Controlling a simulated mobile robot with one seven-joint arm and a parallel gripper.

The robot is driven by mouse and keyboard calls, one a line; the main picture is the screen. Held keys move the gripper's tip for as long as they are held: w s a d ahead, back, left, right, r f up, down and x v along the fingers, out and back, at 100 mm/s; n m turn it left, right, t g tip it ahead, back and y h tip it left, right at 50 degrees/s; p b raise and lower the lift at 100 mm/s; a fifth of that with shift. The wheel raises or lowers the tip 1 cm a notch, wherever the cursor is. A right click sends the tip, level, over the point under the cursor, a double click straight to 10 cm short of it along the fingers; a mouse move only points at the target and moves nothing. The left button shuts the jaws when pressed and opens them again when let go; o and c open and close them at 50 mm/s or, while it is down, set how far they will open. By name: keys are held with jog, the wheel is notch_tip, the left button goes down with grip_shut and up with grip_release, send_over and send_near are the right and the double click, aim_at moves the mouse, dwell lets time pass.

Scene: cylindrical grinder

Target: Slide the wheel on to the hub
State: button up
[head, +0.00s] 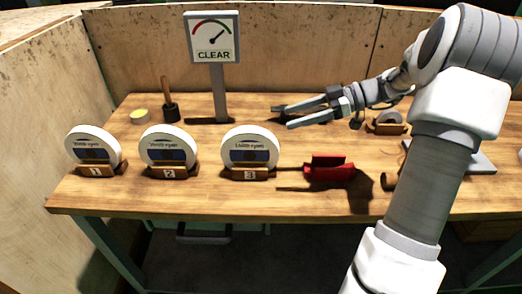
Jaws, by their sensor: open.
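Three white wheels with dark labels stand upright in numbered wooden holders at the left and middle front of the bench: wheel 1 (91,138), wheel 2 (167,140) and wheel 3 (249,136). The label text is too small to read surely. My gripper (282,117) is open and empty, its two fingers pointing left above the bench, behind and to the right of wheel 3. I cannot tell surely which thing is the hub. A small grey round part (389,118) sits behind my arm's forearm, and a brown cylinder (387,181) is partly hidden by my arm.
A gauge sign reading CLEAR (213,42) stands on a grey post behind the wheels. A wooden-handled tool (170,107) and a yellow-topped tin (139,117) are at back left. A red block-like fixture (329,170) lies right of wheel 3. A grey plate (483,162) is partly hidden.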

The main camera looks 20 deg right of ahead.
jog(key=d, duration=0.2)
send_near(235, 133)
jog(key=shift+t, duration=0.4)
jog(key=x, duration=0.4)
jog(key=shift+w+f, duration=0.35)
jog(key=shift+f, duration=0.15)
jog(key=shift+s+x, duration=0.2)
jog(key=shift+x, duration=2.35)
jog(key=shift+f, duration=0.15)
jog(key=c, duration=1.1)
grip_shut()
